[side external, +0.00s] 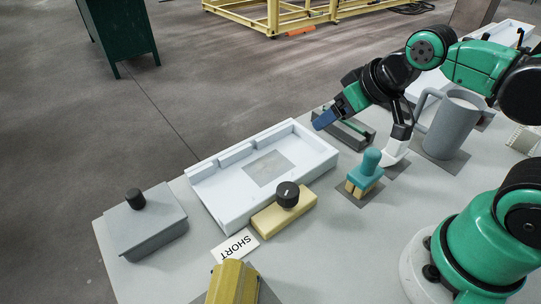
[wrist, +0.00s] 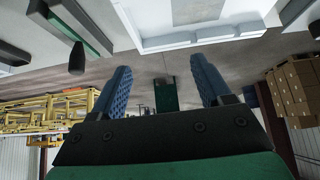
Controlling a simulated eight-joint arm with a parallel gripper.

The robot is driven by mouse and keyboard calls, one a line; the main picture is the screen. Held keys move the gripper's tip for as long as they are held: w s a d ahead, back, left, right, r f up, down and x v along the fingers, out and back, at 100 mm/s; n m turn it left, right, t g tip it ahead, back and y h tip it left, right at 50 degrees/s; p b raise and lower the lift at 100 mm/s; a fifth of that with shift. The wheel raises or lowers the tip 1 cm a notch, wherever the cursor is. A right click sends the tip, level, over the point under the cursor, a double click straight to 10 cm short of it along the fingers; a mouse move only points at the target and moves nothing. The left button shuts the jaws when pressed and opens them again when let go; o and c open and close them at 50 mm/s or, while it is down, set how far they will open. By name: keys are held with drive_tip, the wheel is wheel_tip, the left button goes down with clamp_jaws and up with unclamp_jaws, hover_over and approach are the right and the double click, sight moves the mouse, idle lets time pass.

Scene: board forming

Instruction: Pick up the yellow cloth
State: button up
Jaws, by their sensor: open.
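A yellow, ridged, folded-looking piece (side external: 232,283) lies at the near edge of the table in the side view, partly cut off by the frame; it looks like the yellow cloth. It does not show in the wrist view. My gripper (side external: 325,119) is above the far side of the table, past the tray's right end and well away from the yellow piece. Its blue fingers also show in the wrist view (wrist: 163,85), spread wide with nothing between them.
A white tray (side external: 215,199) lies mid-table. Around it are a grey lidded box (side external: 147,228), a yellow block with a black knob (side external: 268,220), a SHORT card (side external: 235,246), a teal-handled brush (side external: 368,168) and a grey mug (side external: 452,125). Bare tabletop (side external: 335,240) lies nearer.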

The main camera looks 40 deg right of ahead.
drive_tip(key=a+n+g+y, duration=0.1)
drive_tip(key=a+n+g, duration=0.1)
drive_tip(key=a+n, duration=0.5)
drive_tip(key=n+g+h, duration=0.1)
drive_tip(key=n+g, duration=0.4)
drive_tip(key=n, duration=1.4)
hover_over(226, 294)
wheel_tip(226, 294, down, 5)
drive_tip(key=shift+f, duration=0.1)
drive_tip(key=shift+f+n, duration=0.25)
drive_tip(key=shift+n, duration=0.05)
drive_tip(key=shift+f, duration=2.55)
clamp_jaws()
